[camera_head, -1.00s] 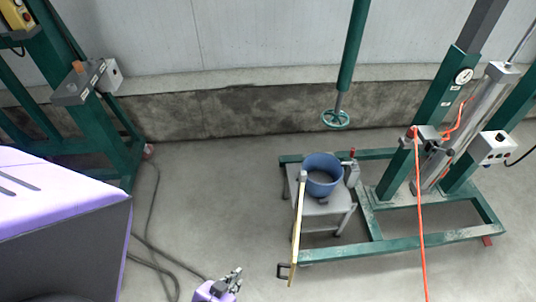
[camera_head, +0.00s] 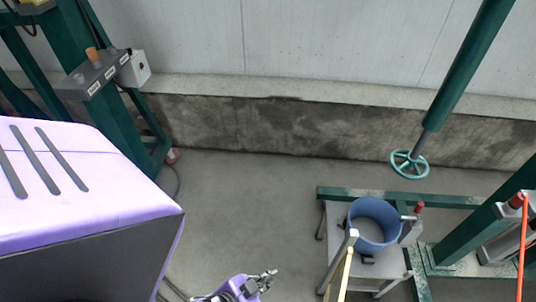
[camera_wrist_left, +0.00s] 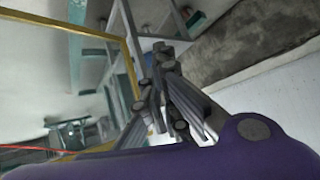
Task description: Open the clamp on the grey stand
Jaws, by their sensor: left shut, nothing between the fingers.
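The grey stand (camera_head: 333,218) is at the lower right of the head view, with a blue bucket (camera_head: 374,222) on its top. Beside the bucket, at its right, is a grey clamp (camera_head: 411,232) with a red-tipped part. It is too small to tell how its jaws stand. My left gripper (camera_head: 268,277) is at the bottom edge, left of the stand and apart from it, with its fingers shut and empty. Its dark fingers also show in the left wrist view (camera_wrist_left: 166,62). My right gripper is out of view.
A yellow bar (camera_head: 346,275) stands in front of the stand. An orange hose (camera_head: 523,245) hangs at the right. The floor (camera_head: 230,215) left of the stand is clear.

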